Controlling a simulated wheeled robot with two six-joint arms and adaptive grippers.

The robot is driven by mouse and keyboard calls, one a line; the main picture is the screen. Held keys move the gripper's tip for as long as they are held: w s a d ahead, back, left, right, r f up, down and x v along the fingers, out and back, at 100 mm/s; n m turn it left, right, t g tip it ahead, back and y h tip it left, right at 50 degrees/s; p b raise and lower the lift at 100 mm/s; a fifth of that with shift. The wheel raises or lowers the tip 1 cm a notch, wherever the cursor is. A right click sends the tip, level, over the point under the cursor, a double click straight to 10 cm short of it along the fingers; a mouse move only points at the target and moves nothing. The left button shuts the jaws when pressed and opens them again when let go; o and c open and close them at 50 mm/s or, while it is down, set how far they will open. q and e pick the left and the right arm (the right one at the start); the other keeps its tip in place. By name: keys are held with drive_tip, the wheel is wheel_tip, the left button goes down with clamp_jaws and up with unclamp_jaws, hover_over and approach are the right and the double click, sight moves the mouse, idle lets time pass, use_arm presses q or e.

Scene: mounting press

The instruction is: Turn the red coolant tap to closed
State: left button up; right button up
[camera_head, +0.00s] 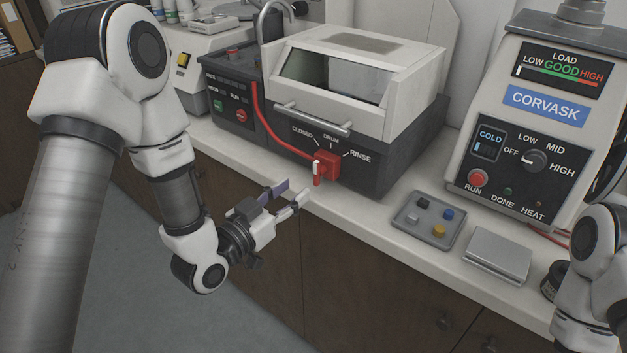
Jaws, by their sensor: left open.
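The red coolant tap (328,163) sits on the front of the dark-based machine, below labels reading CLOSED, DRUM and RINSE. A red hose runs into it from the left. A short pale-marked part at its front points downward; I cannot tell which label the tap is set to. My left gripper (294,189) is open, with nothing seen between its fingers. Its fingertips are just left of and below the tap, apart from it in the picture. My right arm shows at the lower right edge, but its gripper is not in view.
The machine has a pale hood with a bar handle (312,120) above the tap. A grey tray (428,222) with several small coloured pieces and a grey flat box (497,254) lie on the counter to the right. The CORVASK press (540,130) stands behind them.

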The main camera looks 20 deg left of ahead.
sight(315, 173)
use_arm(q)
drive_tip(key=x, duration=0.4)
drive_tip(key=p+x, duration=0.1)
drive_tip(key=x, duration=0.1)
drive_tip(key=shift+d+r, duration=0.15)
drive_tip(key=shift+r, duration=0.15)
drive_tip(key=shift+w+d+r, duration=0.15)
drive_tip(key=shift+d, duration=0.05)
drive_tip(key=shift+w, duration=0.1)
drive_tip(key=shift+c, duration=0.4)
clamp_jaws()
